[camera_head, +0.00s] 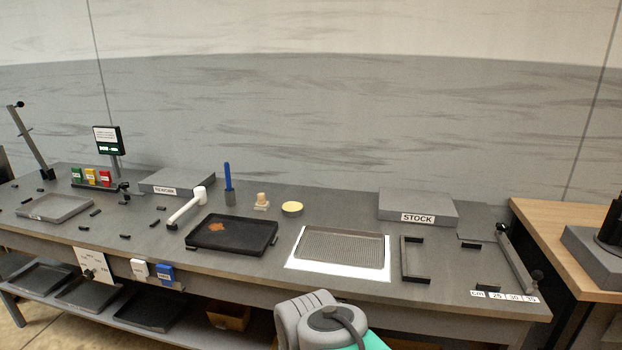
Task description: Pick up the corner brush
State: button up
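A slim blue handle (227,177) stands upright in a small grey holder (230,199) at the back middle of the grey bench. It could be the corner brush, but its lower end is hidden in the holder. A small block with a wooden-coloured knob (262,200) sits to its right. A white tool with a thick head and handle (186,207) lies to its left. I cannot tell for certain which of these is the corner brush. My gripper is not in view; only a grey and teal part of my arm shows at the bottom middle.
A black tray (203,244) with a brown stain lies in front of the blue handle. A ridged grey tray (341,246) rests on a bright white panel to its right. A round yellow-topped dish (292,208) and a STOCK block (416,205) stand behind.

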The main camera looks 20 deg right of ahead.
aim_at(227, 170)
jog(key=z, duration=1.15)
jog(key=i, duration=1.15)
jog(key=u, duration=1.4)
